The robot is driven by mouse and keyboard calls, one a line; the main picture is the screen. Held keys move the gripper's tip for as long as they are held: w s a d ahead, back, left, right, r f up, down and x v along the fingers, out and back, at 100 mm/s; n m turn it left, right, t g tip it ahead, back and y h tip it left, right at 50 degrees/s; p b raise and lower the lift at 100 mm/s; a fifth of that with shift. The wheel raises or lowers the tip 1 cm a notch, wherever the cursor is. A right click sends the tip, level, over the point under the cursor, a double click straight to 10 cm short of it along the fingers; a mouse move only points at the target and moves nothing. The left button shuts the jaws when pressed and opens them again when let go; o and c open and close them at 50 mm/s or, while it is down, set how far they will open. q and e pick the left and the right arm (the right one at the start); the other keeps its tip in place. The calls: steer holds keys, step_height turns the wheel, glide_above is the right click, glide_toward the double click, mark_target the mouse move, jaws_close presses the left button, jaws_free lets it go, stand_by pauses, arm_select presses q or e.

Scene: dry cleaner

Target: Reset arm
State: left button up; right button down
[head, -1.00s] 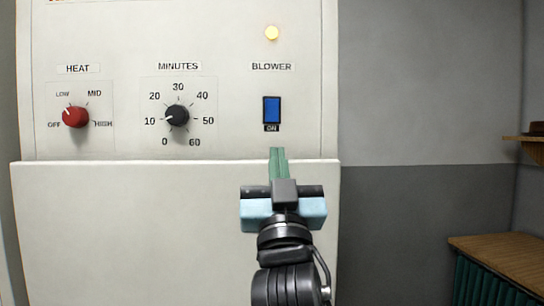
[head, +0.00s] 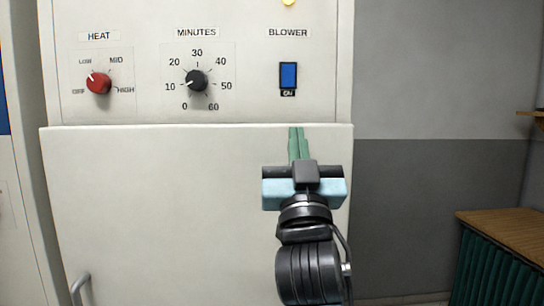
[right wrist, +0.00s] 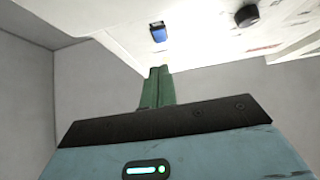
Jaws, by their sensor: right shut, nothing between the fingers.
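My right gripper (head: 298,143) is in front of the white machine's lower panel, below the blower switch. Its green fingers are together with nothing between them; they also show in the right wrist view (right wrist: 157,88). The blue blower switch (head: 288,76) is above the fingertips and apart from them, with an ON label under it. It shows in the right wrist view (right wrist: 158,32) too. The red heat knob (head: 99,83) points between OFF and LOW. The black minutes knob (head: 196,80) points near 10. My left gripper is not in view.
The machine's lower panel (head: 150,200) juts out below the controls, with a grey handle (head: 80,287) at lower left. A yellow lamp (head: 289,2) is lit at the top edge. A wooden-topped counter (head: 510,230) with a green front stands at the right.

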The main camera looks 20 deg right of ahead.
steer(key=w+f+n+g+y, duration=0.2)
steer(key=f, duration=0.7)
steer(key=w+f+n+g+y, duration=0.1)
steer(key=w+f+y, duration=0.15)
steer(key=f, duration=0.75)
steer(key=s+f+n+g+y+p, duration=0.1)
steer(key=s+f+g, duration=0.1)
steer(key=f, duration=0.8)
steer(key=s+f+n+g+y, duration=0.1)
steer(key=s+f+g+y, duration=0.15)
steer(key=f, duration=0.85)
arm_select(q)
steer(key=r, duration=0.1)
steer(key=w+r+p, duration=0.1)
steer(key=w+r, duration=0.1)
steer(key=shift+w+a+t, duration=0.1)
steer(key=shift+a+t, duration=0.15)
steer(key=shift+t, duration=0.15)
arm_select(e)
steer(key=s+f+g, duration=0.4)
steer(key=s+f, duration=1)
steer(key=s, duration=0.3)
steer(key=s+d+f+g+y, duration=0.1)
steer(key=s+f+g, duration=0.4)
steer(key=s+f, duration=1)
steer(key=shift+s+d, duration=0.3)
steer(key=shift+s, duration=0.55)
steer(key=shift+g, duration=0.25)
